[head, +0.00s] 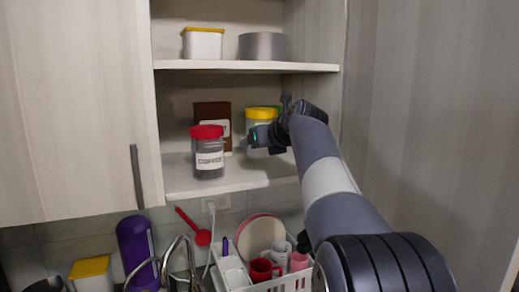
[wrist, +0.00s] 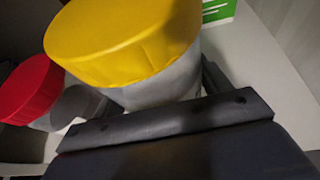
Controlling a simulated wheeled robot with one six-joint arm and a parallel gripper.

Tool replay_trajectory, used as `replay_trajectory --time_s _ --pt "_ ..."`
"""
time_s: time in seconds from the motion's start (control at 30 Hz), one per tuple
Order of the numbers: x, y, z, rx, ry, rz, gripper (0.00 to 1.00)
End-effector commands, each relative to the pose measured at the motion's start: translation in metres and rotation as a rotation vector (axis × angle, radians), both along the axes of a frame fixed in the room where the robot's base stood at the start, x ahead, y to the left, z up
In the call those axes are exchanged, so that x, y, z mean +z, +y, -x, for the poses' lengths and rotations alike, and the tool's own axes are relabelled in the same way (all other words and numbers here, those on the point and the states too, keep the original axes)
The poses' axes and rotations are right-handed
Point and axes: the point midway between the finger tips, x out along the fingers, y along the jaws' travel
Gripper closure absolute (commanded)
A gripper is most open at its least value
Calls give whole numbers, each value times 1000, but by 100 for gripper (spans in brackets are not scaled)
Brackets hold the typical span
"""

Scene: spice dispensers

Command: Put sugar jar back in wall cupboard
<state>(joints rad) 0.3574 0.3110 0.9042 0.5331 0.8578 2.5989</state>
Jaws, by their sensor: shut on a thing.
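The yellow-lidded jar (head: 261,117), apparently the sugar jar, is in the lower compartment of the open wall cupboard (head: 238,183). It stands right of a red-lidded jar labelled COFFEE (head: 208,154). My gripper (head: 268,137) is at the yellow-lidded jar, shut on it, and partly hides it in the head view. In the wrist view the yellow lid (wrist: 125,38) fills the upper middle, with the grey jar body below it. The jar's label is hidden, and I cannot tell whether its base touches the shelf.
A brown package (head: 212,112) stands behind the coffee jar, and a green box (wrist: 218,10) is behind the yellow lid. The upper shelf holds a yellow-lidded container (head: 202,45) and a grey round tin (head: 262,47). A dish rack (head: 290,284) is below.

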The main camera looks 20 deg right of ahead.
Motion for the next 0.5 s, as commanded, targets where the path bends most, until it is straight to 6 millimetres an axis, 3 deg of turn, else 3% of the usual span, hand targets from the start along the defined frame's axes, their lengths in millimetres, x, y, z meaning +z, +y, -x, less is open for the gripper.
replay_trajectory --time_s 0.13,0.33,0.5 --pt "0 1 -6 -1 -5 0 70" --pt "-25 1 -5 -2 -2 -2 70" --pt "-33 0 -5 -2 -5 0 70"
